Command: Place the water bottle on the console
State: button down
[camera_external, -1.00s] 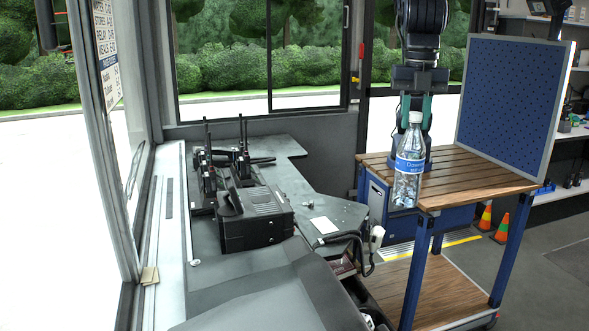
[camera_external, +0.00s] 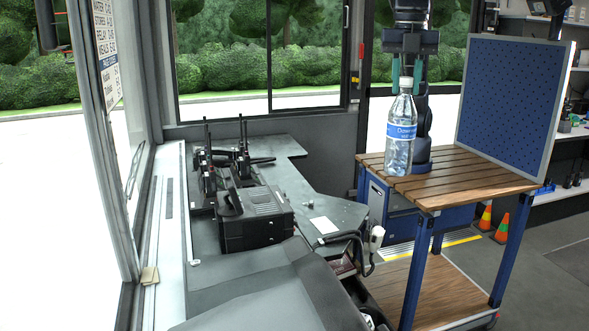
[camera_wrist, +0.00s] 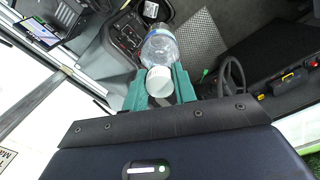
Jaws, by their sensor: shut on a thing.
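The water bottle (camera_external: 401,138) is clear plastic with a blue label and a white cap, and hangs upright. My gripper (camera_external: 406,79) is shut on its top, with one green finger on each side of the cap. In the wrist view the bottle (camera_wrist: 160,48) points away from the camera between the green fingers of my gripper (camera_wrist: 160,88). The console (camera_external: 325,186) is the dark grey desk surface to the left of the bottle. The bottle is apart from it.
A black radio unit (camera_external: 258,215) and several handheld radios (camera_external: 207,170) stand on the console. A wooden-topped cart (camera_external: 450,185) with a blue pegboard (camera_external: 513,110) stands at right.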

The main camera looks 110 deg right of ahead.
jog(key=w+d+m, duration=0.4)
jog(key=w+d, duration=0.9)
jog(key=d, duration=0.5)
jog(key=w+d+m, duration=0.4)
jog(key=w+d, duration=0.9)
jog(key=d, duration=0.4)
jog(key=w+d+m, duration=0.1)
jog(key=w+d, duration=0.1)
jog(key=d, duration=0.6)
jog(key=w+d+m, duration=0.2)
jog(key=d, duration=0.7)
jog(key=s+d+m, duration=0.3)
jog(key=d+m, duration=0.2)
jog(key=d, duration=2.6)
jog(key=s+d+m, duration=0.2)
jog(key=s+d, duration=0.3)
jog(key=d, duration=0.4)
jog(key=s+d+m, duration=0.2)
jog(key=s+d, duration=0.3)
jog(key=d, duration=0.4)
jog(key=s+d+m, duration=0.2)
jog(key=s+d, duration=0.3)
jog(key=d, duration=0.5)
notch_tip(320, 180, down, 31)
jog(key=shift+w+a, duration=0.15)
jog(key=shift+w, duration=0.05)
jog(key=c, duration=1.1)
grip_release()
jog(key=shift+f, duration=0.15)
